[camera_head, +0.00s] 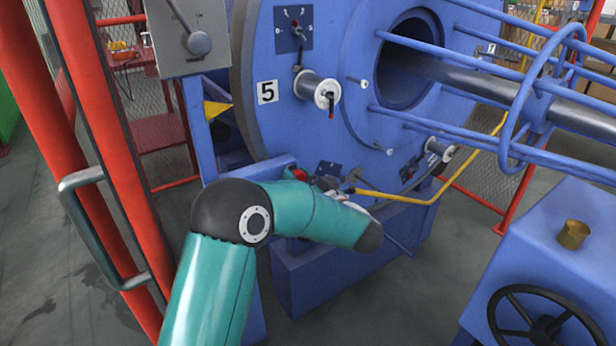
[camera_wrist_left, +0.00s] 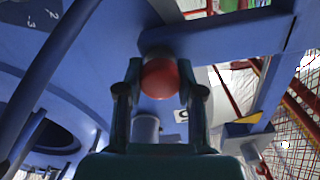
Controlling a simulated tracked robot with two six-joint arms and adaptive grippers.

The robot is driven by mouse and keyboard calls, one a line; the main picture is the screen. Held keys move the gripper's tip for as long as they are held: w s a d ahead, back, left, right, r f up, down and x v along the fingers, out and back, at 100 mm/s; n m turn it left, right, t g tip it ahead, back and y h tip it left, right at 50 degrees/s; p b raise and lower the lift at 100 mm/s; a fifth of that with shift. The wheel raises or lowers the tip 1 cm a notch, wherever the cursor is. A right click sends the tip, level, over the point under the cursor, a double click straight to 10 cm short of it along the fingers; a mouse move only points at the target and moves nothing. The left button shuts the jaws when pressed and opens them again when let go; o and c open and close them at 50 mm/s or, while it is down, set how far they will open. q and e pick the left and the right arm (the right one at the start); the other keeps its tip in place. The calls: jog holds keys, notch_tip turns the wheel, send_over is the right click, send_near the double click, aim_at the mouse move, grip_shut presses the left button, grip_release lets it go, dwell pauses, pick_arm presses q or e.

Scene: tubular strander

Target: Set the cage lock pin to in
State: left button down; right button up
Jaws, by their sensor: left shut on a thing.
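The cage lock pin shows as a round red knob (camera_wrist_left: 160,78) in the left wrist view, in front of a blue bracket arm (camera_wrist_left: 225,37). My left gripper (camera_wrist_left: 160,84) has one finger on each side of the knob and is shut on it. In the head view only a small part of the red knob (camera_head: 300,174) shows beside the blue frame, behind my teal arm. My left gripper (camera_head: 322,184) is mostly hidden there by my own wrist. The pin's shaft is hidden, so I cannot tell how deep it sits. My right gripper is not in view.
The blue cage disc (camera_head: 285,130) marked 5 stands behind my arm, with spools and a dial plate. Blue rods (camera_head: 470,50) and a yellow bent tube (camera_head: 430,200) reach right. A red post (camera_head: 110,150) stands left. A handwheel (camera_head: 540,325) is at lower right.

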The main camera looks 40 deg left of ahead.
pick_arm(q)
jog(key=shift+w+r, duration=0.15)
jog(key=shift+w, duration=0.05)
jog(key=c, duration=0.7)
grip_release()
jog(key=shift+w+a+f, duration=0.1)
jog(key=shift+w+f, duration=0.05)
jog(key=shift+f, duration=0.05)
jog(key=v, duration=1.2)
jog(key=x, duration=1.1)
jog(key=shift+a, duration=0.5)
